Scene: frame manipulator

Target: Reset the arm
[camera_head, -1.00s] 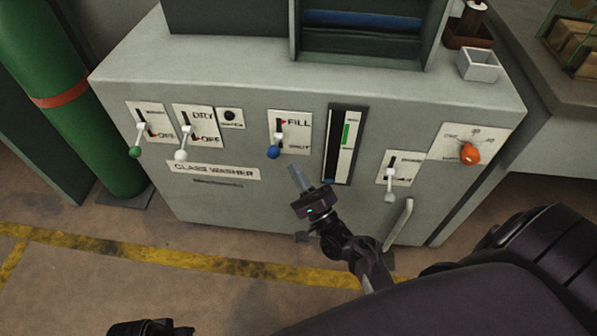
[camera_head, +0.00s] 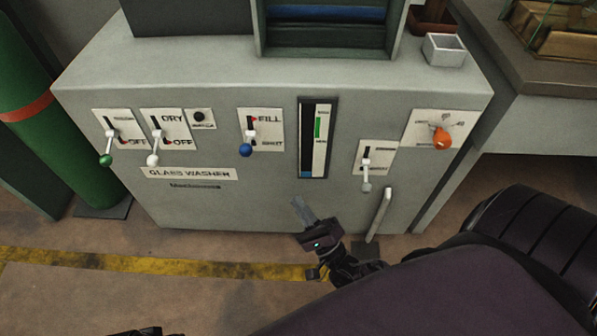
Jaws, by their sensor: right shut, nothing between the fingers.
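My right gripper (camera_head: 300,207) is shut and empty. It appears in front of the lower face of the grey glass washer (camera_head: 270,205), below the gauge and apart from the levers. My right arm (camera_head: 345,268) reaches up to it from the lower right. Only a small dark part at the bottom left edge may belong to my left arm; its gripper cannot be made out.
The washer carries a green-knobbed lever (camera_head: 106,160), a white-knobbed lever (camera_head: 153,159), a blue-knobbed FILL lever (camera_head: 246,150), a gauge (camera_head: 319,135), another white-knobbed lever (camera_head: 366,186), an orange dial (camera_head: 441,138) and a handle (camera_head: 379,215). A green cylinder (camera_head: 45,140) stands left. Floor in front is clear.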

